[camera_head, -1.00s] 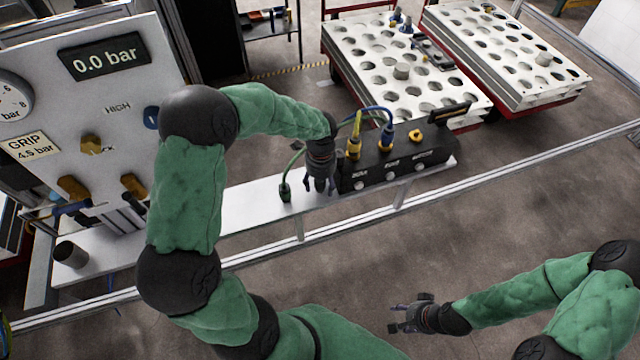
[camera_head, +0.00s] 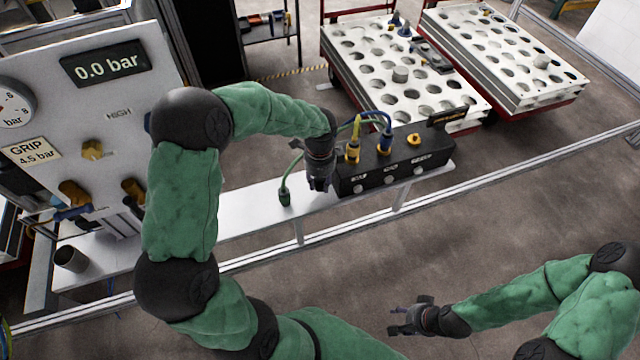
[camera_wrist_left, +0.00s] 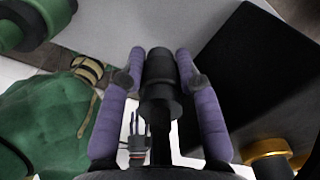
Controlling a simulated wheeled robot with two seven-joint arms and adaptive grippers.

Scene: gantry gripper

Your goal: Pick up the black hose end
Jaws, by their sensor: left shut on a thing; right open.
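In the left wrist view the black hose end (camera_wrist_left: 160,98) is a dark ribbed cylinder between the two purple fingers of my left gripper (camera_wrist_left: 162,66). The fingers are shut on it. In the head view my left gripper (camera_head: 318,186) points down over the white shelf, just left of the black connector block (camera_head: 395,168). The hose end is mostly hidden there by the gripper. My right gripper (camera_head: 405,318) is open and empty, low in the picture and well away from the shelf.
A green hose with a dark green end (camera_head: 285,196) stands on the white shelf (camera_head: 250,210), close left of my left gripper. Yellow (camera_head: 353,148) and blue (camera_head: 385,140) hoses are plugged into the block. A gauge panel (camera_head: 100,110) stands left. The shelf's left part is mostly clear.

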